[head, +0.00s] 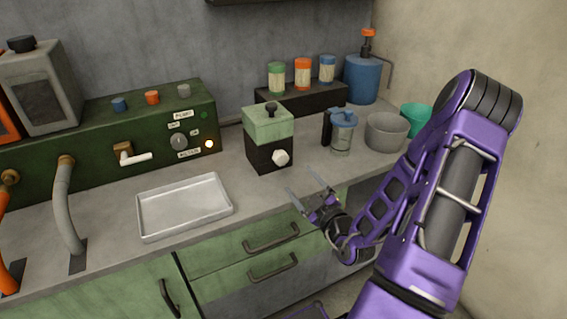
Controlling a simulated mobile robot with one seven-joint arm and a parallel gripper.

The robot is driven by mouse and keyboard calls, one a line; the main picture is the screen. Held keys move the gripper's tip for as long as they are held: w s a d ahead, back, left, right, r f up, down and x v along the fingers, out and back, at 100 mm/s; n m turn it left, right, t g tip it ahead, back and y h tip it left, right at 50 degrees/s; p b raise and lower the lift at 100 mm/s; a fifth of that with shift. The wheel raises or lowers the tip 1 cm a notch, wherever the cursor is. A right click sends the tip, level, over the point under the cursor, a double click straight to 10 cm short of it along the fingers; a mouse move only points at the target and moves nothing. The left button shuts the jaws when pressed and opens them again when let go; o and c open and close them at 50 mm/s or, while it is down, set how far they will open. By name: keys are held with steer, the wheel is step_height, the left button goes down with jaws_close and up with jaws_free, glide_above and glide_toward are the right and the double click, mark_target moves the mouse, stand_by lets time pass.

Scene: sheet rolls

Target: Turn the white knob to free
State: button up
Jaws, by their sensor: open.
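A white faceted knob (281,157) sits on the front of a small box (265,153) with a black lower part and a pale green top. The box stands on the grey counter, and a small black knob tops it. No readable marking shows around the white knob, so its setting cannot be told. My gripper (301,180) is open and empty, in front of and to the right of the box. Its two fingers point toward the upper left, apart from the knob.
A shallow white tray (184,237) lies left on the counter (112,222). Behind it is a green panel (85,142) with a grey dial (179,142) and a white lever (135,158). A glass jar (341,139) and a grey bowl (386,132) stand right of the box.

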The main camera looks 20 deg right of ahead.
mark_target(283, 161)
steer(key=w+b, duration=0.1)
steer(key=w, duration=0.9)
steer(key=shift+w+a, duration=0.15)
steer(key=shift+w, duration=0.25)
jaws_close()
